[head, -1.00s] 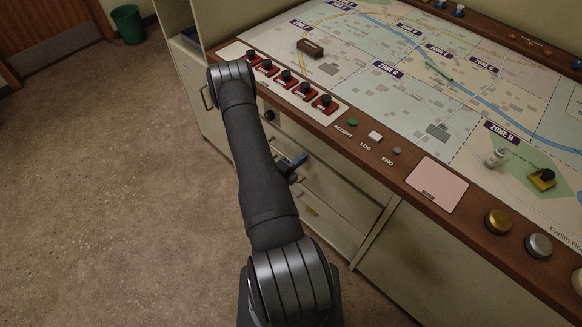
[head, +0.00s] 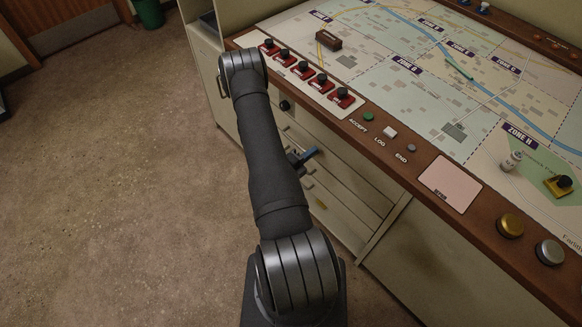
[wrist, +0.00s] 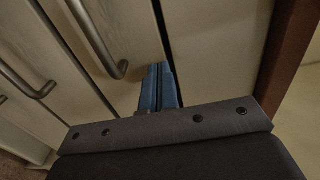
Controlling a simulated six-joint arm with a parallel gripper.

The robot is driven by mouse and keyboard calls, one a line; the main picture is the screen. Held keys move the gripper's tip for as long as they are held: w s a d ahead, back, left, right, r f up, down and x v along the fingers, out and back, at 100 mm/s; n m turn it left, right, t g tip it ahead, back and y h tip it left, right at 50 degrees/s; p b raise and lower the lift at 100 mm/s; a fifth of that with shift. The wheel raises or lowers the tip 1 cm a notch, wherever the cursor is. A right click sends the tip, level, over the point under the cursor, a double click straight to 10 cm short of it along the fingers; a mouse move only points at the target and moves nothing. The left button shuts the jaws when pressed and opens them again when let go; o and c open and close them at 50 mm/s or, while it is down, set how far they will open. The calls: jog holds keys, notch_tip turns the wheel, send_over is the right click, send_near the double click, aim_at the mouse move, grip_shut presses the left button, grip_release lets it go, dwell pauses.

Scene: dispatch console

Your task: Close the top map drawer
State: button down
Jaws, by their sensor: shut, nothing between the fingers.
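My gripper (head: 310,153) has blue fingers and is below the console's front edge, at the pale drawer fronts (head: 345,185). My arm hides part of the drawers in the head view. In the wrist view the shut, empty fingers (wrist: 159,84) point at the pale fronts, near a dark seam between two panels. A drawer front with a grey bar handle (wrist: 98,42) lies left of the fingers. A plain pale panel (wrist: 215,45) lies to their right. I cannot tell how far the top drawer stands out, or whether the fingers touch it.
The brown console edge (head: 400,180) overhangs the drawers; it also shows at right in the wrist view (wrist: 290,50). Red-based switches (head: 303,70) and buttons (head: 390,132) line the top near the edge. A dark round knob (head: 284,105) sits below it.

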jog(key=v, duration=1.2)
jog(key=shift+x, duration=7.1)
